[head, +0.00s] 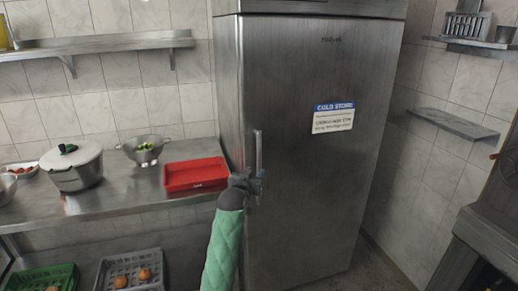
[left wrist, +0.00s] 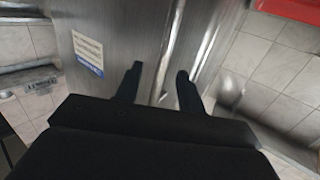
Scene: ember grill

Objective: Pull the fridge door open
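The tall steel fridge stands in the middle of the head view, its door (head: 310,170) looking shut and bearing a blue and white label (head: 334,117). The vertical bar handle (head: 258,148) is on the door's left edge. My left gripper (head: 256,184) is at the lower part of this handle and hides it there. In the left wrist view the two dark fingers of my left gripper (left wrist: 159,72) are spread apart, with the handle (left wrist: 170,45) running between their tips. Gaps show beside the bar, so the fingers do not look closed on it. My right gripper is not seen.
Left of the fridge a steel counter (head: 115,203) carries a red tray (head: 194,175), a colander (head: 143,149) and a lidded pot (head: 74,168). Crates stand below. A dark appliance (head: 490,235) stands at the right. Some floor shows before the fridge.

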